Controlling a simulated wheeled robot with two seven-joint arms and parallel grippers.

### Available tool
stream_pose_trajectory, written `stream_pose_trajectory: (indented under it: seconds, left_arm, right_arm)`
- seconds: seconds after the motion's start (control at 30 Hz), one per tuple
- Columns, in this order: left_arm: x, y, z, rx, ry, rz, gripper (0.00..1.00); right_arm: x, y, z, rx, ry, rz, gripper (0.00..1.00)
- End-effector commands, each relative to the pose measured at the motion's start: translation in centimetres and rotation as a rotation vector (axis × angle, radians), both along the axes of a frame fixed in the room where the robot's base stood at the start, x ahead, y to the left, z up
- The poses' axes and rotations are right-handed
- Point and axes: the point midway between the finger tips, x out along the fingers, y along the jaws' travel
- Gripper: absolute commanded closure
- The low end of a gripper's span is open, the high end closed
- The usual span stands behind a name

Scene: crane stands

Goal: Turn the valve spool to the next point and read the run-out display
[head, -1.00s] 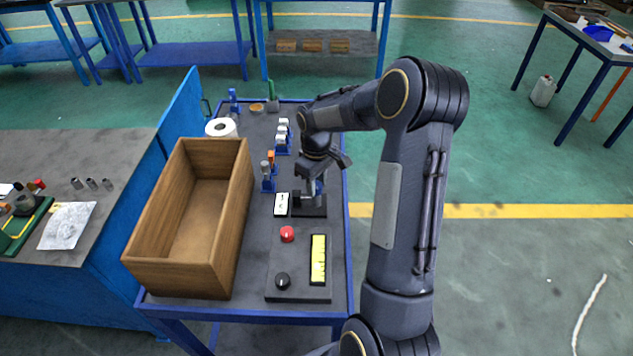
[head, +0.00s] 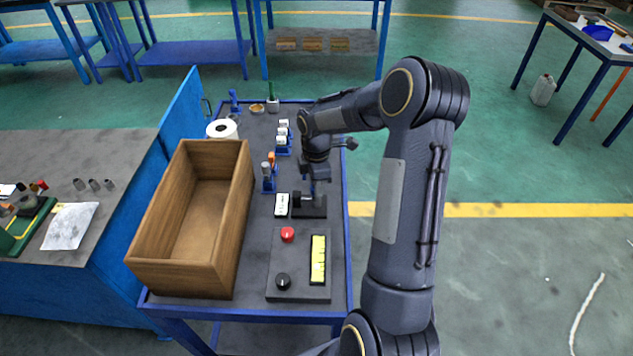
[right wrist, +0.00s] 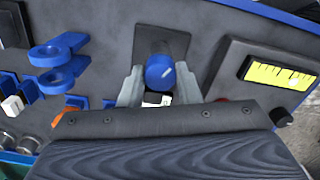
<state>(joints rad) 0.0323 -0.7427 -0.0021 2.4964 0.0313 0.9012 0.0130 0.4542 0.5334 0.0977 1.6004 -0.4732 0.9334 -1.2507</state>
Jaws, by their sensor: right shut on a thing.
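My right gripper (head: 316,186) points down over the small black stand (head: 310,208) on the cart. In the right wrist view, its two fingers (right wrist: 160,84) are shut on a blue-topped round piece, which I take as the valve spool (right wrist: 160,72). The spool stands at the black stand (right wrist: 162,40); the gripper mostly hides it in the head view. A small white-faced block (head: 282,204), possibly the run-out display, is just left of the stand; its reading is too small to tell. My left gripper is not in view.
A dark panel with a red button (head: 287,234), black knob (head: 283,281) and yellow strip (head: 318,260) lies in front of the stand. A wooden box (head: 140,262) fills the cart's left side. Blue holders (head: 268,180) stand left of my gripper.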

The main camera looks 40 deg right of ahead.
Motion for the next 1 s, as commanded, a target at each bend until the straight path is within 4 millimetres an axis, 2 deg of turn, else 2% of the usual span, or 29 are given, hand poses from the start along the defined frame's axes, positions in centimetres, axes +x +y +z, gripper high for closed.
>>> stream_pose_trajectory:
  seconds: [0.6, 1.0]
  left_arm:
    - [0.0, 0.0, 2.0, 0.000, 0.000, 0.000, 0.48]
    - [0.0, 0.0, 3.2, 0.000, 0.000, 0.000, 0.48]
  right_arm:
    - [0.1, 0.0, 0.3, -0.002, -0.005, 0.585, 0.93]
    - [0.1, 0.0, 0.3, -0.001, -0.004, 0.893, 0.93]
